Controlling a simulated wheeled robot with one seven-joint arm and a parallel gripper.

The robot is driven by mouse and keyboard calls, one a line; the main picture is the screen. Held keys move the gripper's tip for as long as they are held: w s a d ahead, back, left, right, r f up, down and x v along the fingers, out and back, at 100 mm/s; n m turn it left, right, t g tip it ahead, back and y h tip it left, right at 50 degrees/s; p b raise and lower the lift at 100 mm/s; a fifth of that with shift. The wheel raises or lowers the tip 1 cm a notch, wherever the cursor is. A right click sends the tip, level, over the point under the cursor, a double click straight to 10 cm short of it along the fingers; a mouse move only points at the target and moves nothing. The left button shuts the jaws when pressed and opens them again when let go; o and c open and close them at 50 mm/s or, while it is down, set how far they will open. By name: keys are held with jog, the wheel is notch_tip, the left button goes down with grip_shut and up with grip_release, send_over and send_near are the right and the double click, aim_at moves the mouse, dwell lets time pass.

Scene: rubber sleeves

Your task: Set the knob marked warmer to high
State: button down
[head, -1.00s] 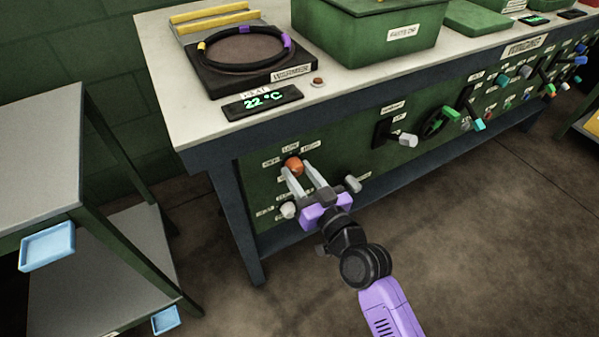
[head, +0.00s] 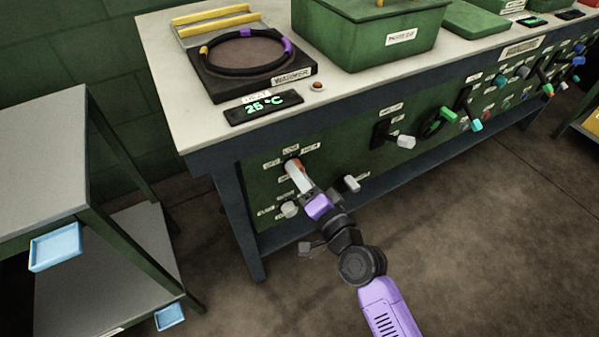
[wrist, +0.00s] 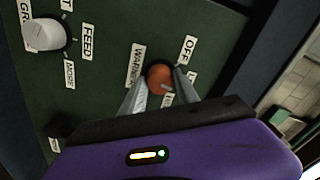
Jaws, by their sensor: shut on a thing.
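The orange knob (head: 291,163) is on the green front panel of the bench, with labels reading OFF, LOW and one that looks like HIGH around it. In the wrist view the knob (wrist: 160,78) sits between my two grey fingertips, beside the WARMER label (wrist: 137,65). My gripper (head: 294,168) is shut on the knob and is rolled, so its fingers nearly overlap in the head view. The fingers hide part of the knob, so its pointer direction cannot be told. The heat display (head: 264,107) on the bench top reads 25 °C.
A black warmer plate (head: 290,82) with a dark ring on it stands on the bench top (head: 180,110). A white knob (head: 290,209), a grey knob (head: 352,184) and a lever (head: 405,142) stick out near my gripper. A grey shelf unit (head: 40,150) stands at left.

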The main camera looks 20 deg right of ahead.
jog(key=shift+m+p, duration=0.7)
jog(key=shift+m, duration=3.2)
jog(key=c, duration=0.9)
grip_release()
jog(key=s, duration=0.2)
jog(key=s+b, duration=0.1)
jog(key=s, duration=0.4)
jog(key=shift+s+d, duration=0.3)
jog(key=shift+s, duration=0.1)
